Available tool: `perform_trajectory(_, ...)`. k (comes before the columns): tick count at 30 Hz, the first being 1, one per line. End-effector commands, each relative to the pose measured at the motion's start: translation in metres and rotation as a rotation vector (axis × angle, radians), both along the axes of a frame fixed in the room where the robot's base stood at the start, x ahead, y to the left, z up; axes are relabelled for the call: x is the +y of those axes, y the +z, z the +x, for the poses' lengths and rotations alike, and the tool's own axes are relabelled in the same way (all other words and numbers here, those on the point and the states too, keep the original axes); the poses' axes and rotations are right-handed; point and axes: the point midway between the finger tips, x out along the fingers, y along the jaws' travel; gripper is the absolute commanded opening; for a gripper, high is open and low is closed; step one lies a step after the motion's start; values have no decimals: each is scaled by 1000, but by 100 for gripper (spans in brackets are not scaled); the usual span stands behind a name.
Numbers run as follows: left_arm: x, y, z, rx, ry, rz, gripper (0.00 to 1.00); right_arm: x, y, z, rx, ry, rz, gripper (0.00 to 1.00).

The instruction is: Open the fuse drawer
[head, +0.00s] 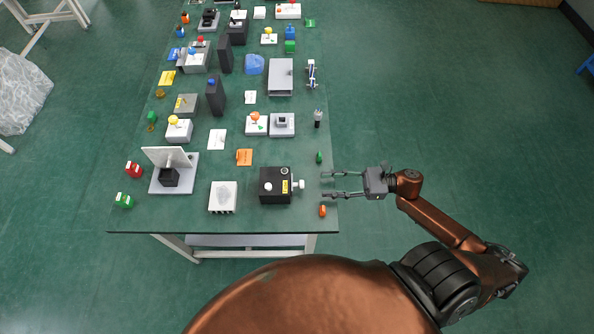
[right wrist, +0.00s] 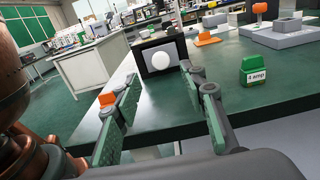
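A black box (head: 275,186) with a yellow label stands near the table's front right corner. A white knob (head: 299,184) sticks out of its right side. No gap shows around a drawer front. My right gripper (head: 326,184) is open and empty, just right of the knob and apart from it. In the right wrist view its fingers (right wrist: 160,76) lie either side of the knob's line. My left gripper is not in view.
An orange object (head: 323,211) and a green block (head: 319,157) sit at the table's right edge, either side of my gripper. A white finned block (head: 222,197) stands left of the box. The table (head: 262,214) is crowded further back; floor right of it is clear.

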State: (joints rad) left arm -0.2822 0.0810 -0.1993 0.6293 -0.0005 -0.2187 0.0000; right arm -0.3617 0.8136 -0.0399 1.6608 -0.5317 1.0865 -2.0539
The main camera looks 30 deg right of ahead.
Motion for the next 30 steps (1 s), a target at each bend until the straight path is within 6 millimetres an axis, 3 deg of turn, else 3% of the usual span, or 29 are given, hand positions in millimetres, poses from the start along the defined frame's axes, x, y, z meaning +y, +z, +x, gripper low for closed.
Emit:
perform_trajectory(4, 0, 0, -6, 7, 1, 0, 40, 10, 0, 5, -1, 2, 1, 38)
perform_trajectory(13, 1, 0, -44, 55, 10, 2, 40, 49, 0, 30, 0, 2, 2, 38)
perform_trajectory(17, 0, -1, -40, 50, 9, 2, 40, 60, 0, 37, 1, 0, 2, 38)
perform_trajectory(25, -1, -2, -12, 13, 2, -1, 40, 66, -1, 40, 3, -1, 2, 38)
perform_trajectory(30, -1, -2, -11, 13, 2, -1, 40, 66, -1, 40, 3, -1, 2, 34)
